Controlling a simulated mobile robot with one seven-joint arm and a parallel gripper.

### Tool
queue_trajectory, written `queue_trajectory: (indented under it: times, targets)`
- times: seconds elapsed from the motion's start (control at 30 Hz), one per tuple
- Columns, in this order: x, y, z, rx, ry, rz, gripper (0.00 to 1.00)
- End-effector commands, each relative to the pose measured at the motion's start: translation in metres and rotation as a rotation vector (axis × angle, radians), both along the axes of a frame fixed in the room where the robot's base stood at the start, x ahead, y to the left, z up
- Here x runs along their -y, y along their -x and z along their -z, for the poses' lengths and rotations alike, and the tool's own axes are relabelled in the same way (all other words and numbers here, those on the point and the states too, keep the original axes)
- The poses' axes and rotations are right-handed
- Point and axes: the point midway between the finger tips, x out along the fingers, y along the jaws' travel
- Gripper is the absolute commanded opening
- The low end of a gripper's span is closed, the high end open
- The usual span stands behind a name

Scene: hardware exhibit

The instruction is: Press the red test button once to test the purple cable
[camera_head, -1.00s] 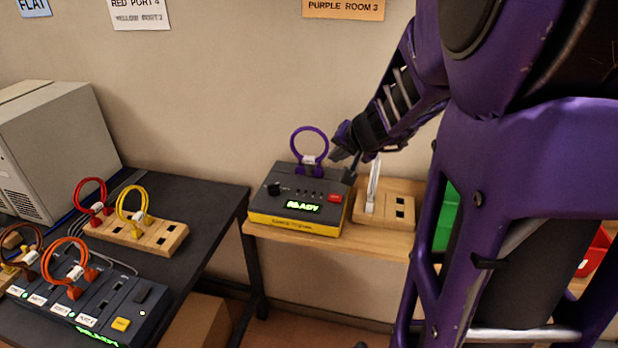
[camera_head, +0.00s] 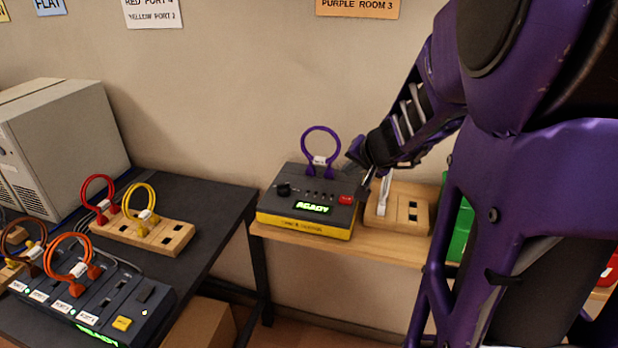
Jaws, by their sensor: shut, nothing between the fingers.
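The cable tester (camera_head: 300,222) is a dark box with a yellow base on the wooden shelf. Its green display (camera_head: 313,209) appears to read READY. The red test button (camera_head: 345,199) is at the right of its top face. The purple cable (camera_head: 305,140) stands as a loop, with both plugs at the tester's back edge. My gripper (camera_head: 362,188) is shut and empty, pointing down just above and right of the red button. Whether it touches the tester cannot be told.
A wooden socket block (camera_head: 412,222) with a white upright piece stands right of the tester. On the dark table (camera_head: 205,190) at left are red and yellow cables in a wooden block (camera_head: 172,237), a switch box (camera_head: 150,305) and a beige computer case (camera_head: 65,150). A green bin (camera_head: 461,230) is partly behind my arm.

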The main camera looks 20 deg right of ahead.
Motion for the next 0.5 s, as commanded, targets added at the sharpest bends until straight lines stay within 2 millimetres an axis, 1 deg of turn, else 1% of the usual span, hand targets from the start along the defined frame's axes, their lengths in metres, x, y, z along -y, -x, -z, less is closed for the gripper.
queue_trajectory:
  times: [0.03, 0.2, 0.33, 0.5]
  targets:
    - [0.000, 0.000, 0.015, -0.001, -0.001, 0.001, 0.00]
    - [0.000, 0.000, 0.039, 0.000, 0.001, -0.001, 0.00]
    - [0.000, 0.000, 0.049, 0.000, 0.001, -0.001, 0.00]
    - [0.000, 0.000, 0.051, 0.000, 0.000, 0.000, 0.00]
